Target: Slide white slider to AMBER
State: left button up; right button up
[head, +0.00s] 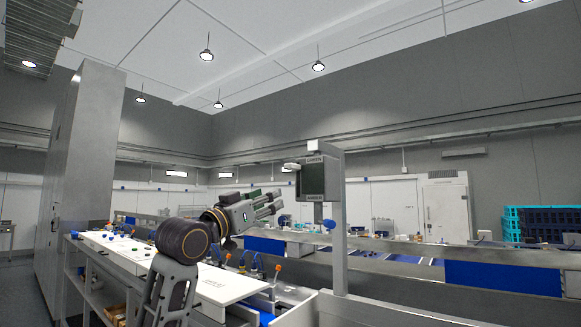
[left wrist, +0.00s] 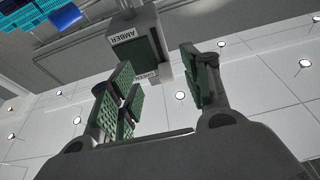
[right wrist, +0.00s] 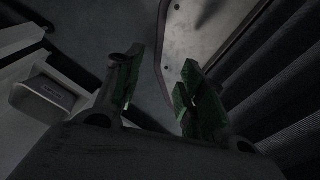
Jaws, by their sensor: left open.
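A grey panel (head: 312,181) with a dark face stands on a post in the head view, labelled GREEN at its top and AMBER at its bottom. The white slider (head: 291,166) sticks out at the panel's upper left, level with GREEN. My left gripper (head: 279,203) is open and empty, below and left of the slider, and looks apart from it. My right gripper (right wrist: 162,68) is open and empty in the right wrist view, outside the head view.
The post (head: 339,240) carries the panel beside a metal conveyor line (head: 420,262). A white sorting table (head: 225,285) lies under my left arm. Blue and teal crates (head: 540,225) stand far right. The air around the panel looks free.

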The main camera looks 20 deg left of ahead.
pick_arm(q)
send_near(287, 166)
jog(key=s+f, duration=0.2)
jog(key=shift+w+a+r+t+h, duration=0.2)
jog(key=shift+a+t+h, duration=0.1)
jog(key=shift+t+h, duration=0.1)
pick_arm(e)
jog(key=s, duration=0.2)
jog(key=f, duration=0.1)
jog(key=shift+s+d, duration=0.3)
jog(key=shift+s, duration=0.1)
pick_arm(q)
jog(key=shift+w, duration=0.1)
jog(key=p+x, duration=0.4)
jog(key=x, duration=0.7)
jog(key=shift+w+d+r+p, duration=0.2)
jog(key=shift+w+p, duration=0.1)
jog(key=shift+p, duration=0.1)
jog(key=shift+p+x, duration=0.3)
jog(key=shift+x, duration=0.6)
pick_arm(e)
jog(key=shift+r, duration=2.6)
pick_arm(q)
jog(key=shift+f, duration=0.15)
grip_shut()
